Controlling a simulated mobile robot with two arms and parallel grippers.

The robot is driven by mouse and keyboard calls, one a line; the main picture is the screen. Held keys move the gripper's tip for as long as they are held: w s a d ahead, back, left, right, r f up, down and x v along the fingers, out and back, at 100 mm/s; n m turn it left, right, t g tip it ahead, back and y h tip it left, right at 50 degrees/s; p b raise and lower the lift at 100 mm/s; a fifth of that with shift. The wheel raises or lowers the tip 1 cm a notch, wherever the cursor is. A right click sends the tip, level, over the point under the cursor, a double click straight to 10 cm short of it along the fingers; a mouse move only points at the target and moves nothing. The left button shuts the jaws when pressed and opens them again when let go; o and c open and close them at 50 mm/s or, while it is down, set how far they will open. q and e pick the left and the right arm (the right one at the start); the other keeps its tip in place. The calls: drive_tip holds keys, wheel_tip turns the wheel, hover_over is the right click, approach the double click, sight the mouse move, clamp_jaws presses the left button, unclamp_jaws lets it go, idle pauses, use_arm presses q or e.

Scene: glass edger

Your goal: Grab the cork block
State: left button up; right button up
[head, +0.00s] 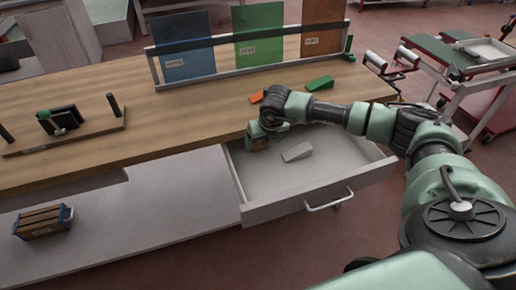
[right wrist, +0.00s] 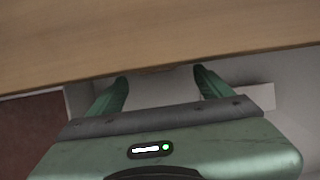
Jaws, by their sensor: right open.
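My right gripper (head: 259,138) reaches down over the table's front edge into the back left corner of the open drawer (head: 300,205). No cork block shows clearly in either view. A grey wedge-like block (head: 297,152) lies in the drawer, right of the gripper. My left gripper is not in view.
The wooden tabletop (head: 190,115) overhangs the drawer's back. On it are an orange block (head: 257,97), a green wedge (head: 320,83) and a rack with blue (head: 185,45), green (head: 258,35) and brown panels (head: 323,25). A wooden crate (head: 43,222) sits on the lower shelf.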

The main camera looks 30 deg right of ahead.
sight(260, 147)
drive_tip(key=b+x, duration=0.1)
drive_tip(key=x, duration=0.2)
drive_tip(key=shift+w+a+f+b, duration=0.1)
drive_tip(key=shift+w+f+b, duration=0.15)
drive_tip(key=shift+f+b, duration=0.1)
drive_tip(key=shift+r, duration=0.15)
drive_tip(key=shift+c, duration=0.3)
drive_tip(key=c, duration=1.3)
drive_tip(key=shift+r, duration=0.1)
drive_tip(key=shift+c, duration=0.2)
